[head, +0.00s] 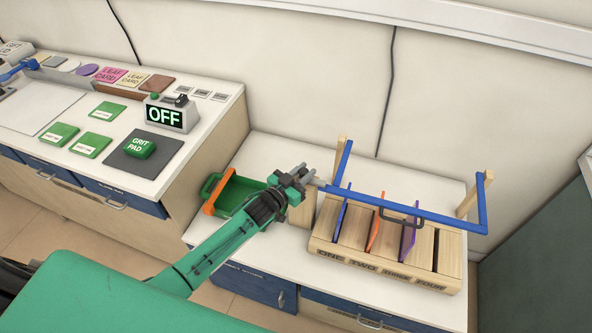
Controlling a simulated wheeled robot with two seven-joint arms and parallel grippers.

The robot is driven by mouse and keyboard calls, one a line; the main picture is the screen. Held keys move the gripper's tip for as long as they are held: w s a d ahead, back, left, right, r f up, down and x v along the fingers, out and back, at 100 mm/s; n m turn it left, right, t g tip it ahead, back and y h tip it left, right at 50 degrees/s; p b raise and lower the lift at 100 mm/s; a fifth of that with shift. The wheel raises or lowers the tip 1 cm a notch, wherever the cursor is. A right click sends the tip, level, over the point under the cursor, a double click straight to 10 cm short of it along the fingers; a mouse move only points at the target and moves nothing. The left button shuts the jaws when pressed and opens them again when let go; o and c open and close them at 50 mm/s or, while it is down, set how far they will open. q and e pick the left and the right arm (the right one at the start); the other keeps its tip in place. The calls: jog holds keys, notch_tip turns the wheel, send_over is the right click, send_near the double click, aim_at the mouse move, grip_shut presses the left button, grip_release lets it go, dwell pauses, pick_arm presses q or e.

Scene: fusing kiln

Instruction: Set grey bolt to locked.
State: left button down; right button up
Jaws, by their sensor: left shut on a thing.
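My left gripper (303,176) reaches in from the left and is shut at the left front corner of a blue bar frame (440,216). What it grips looks like the small grey bolt (317,183), mostly hidden by the jaws; I cannot tell its setting. The blue bar runs across above a wooden rack (340,240) labelled ONE to FOUR, with arms back to two wooden posts. A dark grey handle (402,221) is at the middle of the bar. My right gripper is not in view.
Blue (342,215), orange (375,232) and purple (408,243) sheets stand in the rack; slot four looks empty. A green tray with an orange edge (218,192) lies left of the rack. The left counter holds green pads and a box reading OFF (170,115).

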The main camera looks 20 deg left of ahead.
pick_arm(q)
jog(key=c, duration=1.2)
grip_release()
jog(key=shift+b+v, duration=1.4)
jog(key=shift+v, duration=5.5)
